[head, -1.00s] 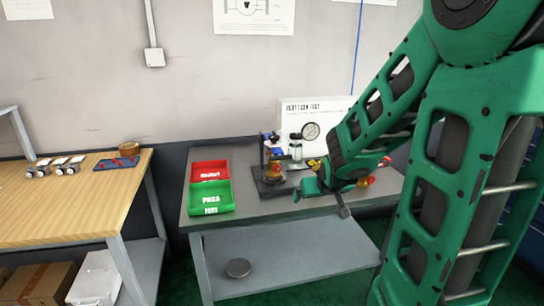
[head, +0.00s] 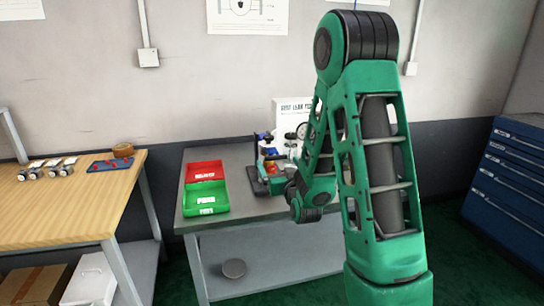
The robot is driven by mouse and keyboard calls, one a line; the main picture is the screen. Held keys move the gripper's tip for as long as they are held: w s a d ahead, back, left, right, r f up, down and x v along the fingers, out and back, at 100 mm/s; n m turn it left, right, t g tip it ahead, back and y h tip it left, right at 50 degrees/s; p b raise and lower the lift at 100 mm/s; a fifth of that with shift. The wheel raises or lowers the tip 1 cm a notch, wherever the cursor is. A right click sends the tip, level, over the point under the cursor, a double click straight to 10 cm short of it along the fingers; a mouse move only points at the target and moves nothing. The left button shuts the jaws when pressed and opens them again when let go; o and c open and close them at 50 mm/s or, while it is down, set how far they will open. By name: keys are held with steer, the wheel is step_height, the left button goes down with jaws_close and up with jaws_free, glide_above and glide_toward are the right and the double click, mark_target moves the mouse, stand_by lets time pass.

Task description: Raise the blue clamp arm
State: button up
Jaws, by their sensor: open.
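The clamp fixture has a dark base plate (head: 257,186) on the grey workbench, just right of the trays. An orange-brown part (head: 271,152) shows below the blue. My gripper (head: 281,168) is open beside the fixture, on its right. The gripper is small and partly covered by my wrist and forearm, so I cannot tell whether its fingers touch the clamp.
A red tray (head: 205,171) and a green tray (head: 206,197) stand left of the fixture. A white panel with a gauge (head: 290,112) stands behind it. A wooden table (head: 60,215) is at left; a blue drawer cabinet (head: 510,180) is at right.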

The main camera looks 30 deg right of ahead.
mark_target(273, 151)
steer(key=x, duration=0.8)
steer(key=shift+w+d+f, duration=0.1)
steer(key=shift+d, duration=0.1)
steer(key=shift+w+d, duration=0.2)
steer(key=shift+w, duration=0.4)
steer(key=shift+c, duration=0.7)
